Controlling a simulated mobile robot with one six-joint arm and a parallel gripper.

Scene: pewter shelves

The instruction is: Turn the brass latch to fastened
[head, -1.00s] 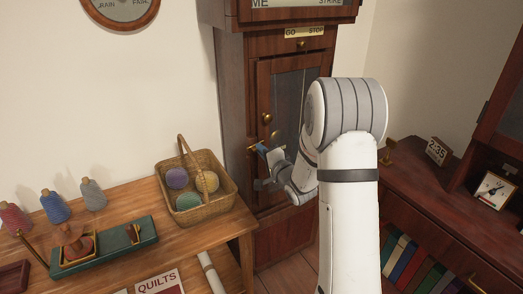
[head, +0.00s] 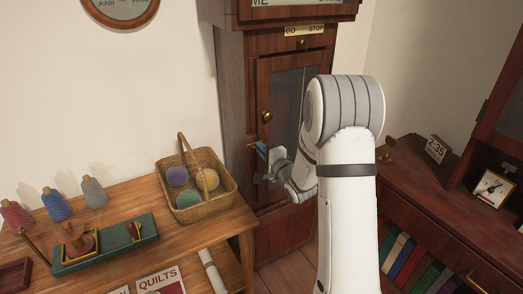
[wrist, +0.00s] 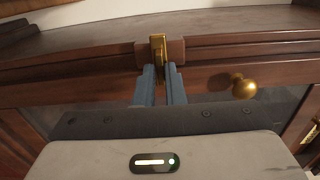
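The brass latch (wrist: 158,46) sits at the edge of the wooden cabinet door, over a small wooden block. It lies between the two blue fingers of my gripper (wrist: 160,72) in the wrist view, with brass filling the narrow gap, so the gripper looks shut on it. In the head view, my gripper (head: 259,148) is at the door's left edge, below the round brass knob. A little brass of the latch (head: 251,146) shows beyond the fingertips. The fingers hide part of the latch, and its exact turn is hard to tell.
The round brass knob (wrist: 244,88) is right of my fingers in the wrist view. A wicker basket (head: 213,205) of yarn stands on the wooden table (head: 190,236) at left. A dark red cabinet (head: 440,205) is at right.

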